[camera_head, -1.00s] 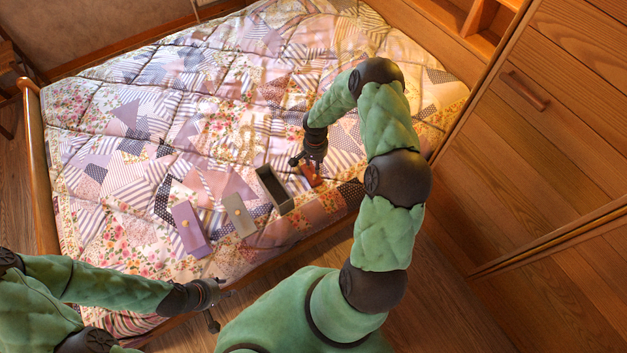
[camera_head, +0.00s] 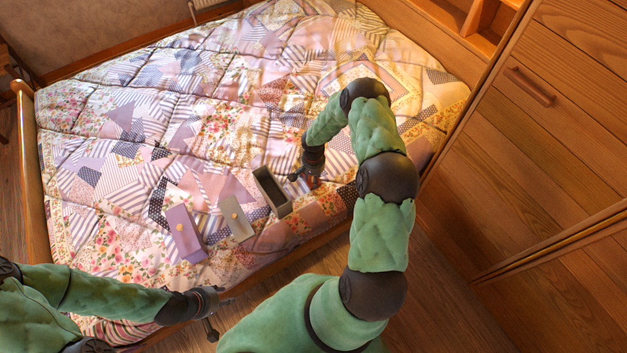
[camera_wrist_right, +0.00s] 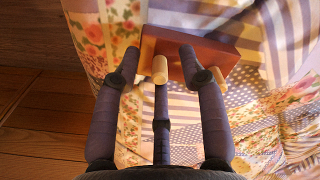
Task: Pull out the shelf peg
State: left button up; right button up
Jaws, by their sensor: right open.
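A light wooden peg (camera_wrist_right: 160,69) sticks out of the face of a reddish-brown block (camera_wrist_right: 205,48) in the right wrist view. My right gripper (camera_wrist_right: 160,58) is open, with its fingertips spread to either side of the peg and close to the block. I cannot tell whether any finger touches the peg. In the head view, my right gripper (camera_head: 304,183) is over the block and hides most of it. My left gripper (camera_head: 222,312) is open and empty beside the bed's front edge, away from the block.
On the patchwork bed (camera_head: 120,150), left of the block, are a dark open box (camera_head: 272,192), a grey-beige panel with a knob (camera_head: 236,219) and a purple panel with a knob (camera_head: 185,233). A wooden cabinet (camera_head: 540,160) stands at the right. The bed's far side is clear.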

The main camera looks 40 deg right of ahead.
jog(key=c, duration=0.8)
jog(key=shift+r, duration=0.45)
jog(key=r, duration=0.1)
jog(key=r+p, duration=0.2)
jog(key=shift+s+r, duration=0.1)
jog(key=shift+s, duration=0.15)
jog(key=s+r+p, duration=0.1)
jog(key=s+r, duration=0.2)
jog(key=s, duration=0.1)
jog(key=s+a+r+p, duration=0.1)
jog(key=s+r, duration=0.2)
jog(key=s, duration=0.2)
jog(key=s+r+p, duration=0.1)
jog(key=s+r, duration=0.2)
jog(key=s, duration=0.1)
jog(key=shift+s+a, duration=0.2)
jog(key=shift+a, duration=0.1)
